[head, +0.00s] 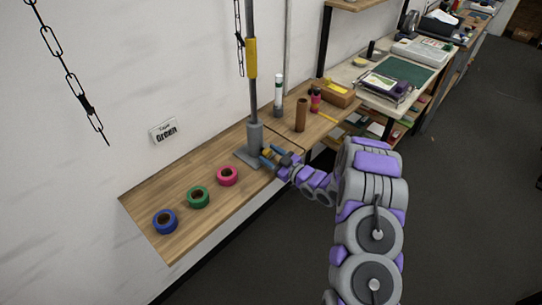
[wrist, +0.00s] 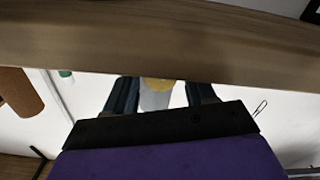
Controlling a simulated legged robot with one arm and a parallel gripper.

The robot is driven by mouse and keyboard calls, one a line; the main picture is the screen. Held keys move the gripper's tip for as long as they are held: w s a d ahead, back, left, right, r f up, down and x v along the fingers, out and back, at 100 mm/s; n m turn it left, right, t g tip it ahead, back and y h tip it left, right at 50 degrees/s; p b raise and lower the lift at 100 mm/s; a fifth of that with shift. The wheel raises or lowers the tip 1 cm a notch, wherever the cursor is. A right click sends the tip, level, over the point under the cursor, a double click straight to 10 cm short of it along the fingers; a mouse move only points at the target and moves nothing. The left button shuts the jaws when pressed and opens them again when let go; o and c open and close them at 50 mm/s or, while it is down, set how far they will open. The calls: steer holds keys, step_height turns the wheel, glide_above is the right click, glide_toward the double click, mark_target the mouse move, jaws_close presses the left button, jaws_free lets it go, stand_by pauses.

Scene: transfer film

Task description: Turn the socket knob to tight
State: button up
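A grey pole (head: 252,95) with a yellow sleeve (head: 251,58) stands upright in a grey socket (head: 255,134) on the wooden shelf. A small yellow knob (head: 266,153) shows low at the socket's right side. My gripper (head: 271,156) reaches in from the right, its dark blue fingers close to the knob. In the wrist view, the fingers of my gripper (wrist: 161,92) stand apart on either side of a grey and yellow piece (wrist: 157,88), apparently the knob. A light gap shows on its right; contact on its left cannot be told. The knob's setting is not readable.
Blue (head: 165,221), green (head: 199,197) and red (head: 228,176) tape rolls lie on the shelf (head: 180,238) to the left. A wall sign (head: 163,130) reads "Tape Green". Chains hang along the wall.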

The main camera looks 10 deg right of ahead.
steer(key=c, duration=0.8)
steer(key=m+p, duration=0.1)
steer(key=p, duration=0.2)
steer(key=shift+r+m, duration=0.3)
steer(key=shift+m, duration=0.1)
steer(key=shift+c, duration=0.2)
steer(key=m+p, duration=0.2)
steer(key=p, duration=0.1)
steer(key=shift+w+f+m+p, duration=0.1)
steer(key=shift+f+m+p, duration=0.1)
steer(key=shift+m+p, duration=0.55)
steer(key=o, duration=1.1)
steer(key=shift+c, duration=0.2)
steer(key=shift+f, duration=0.1)
steer(key=shift+d, duration=0.1)
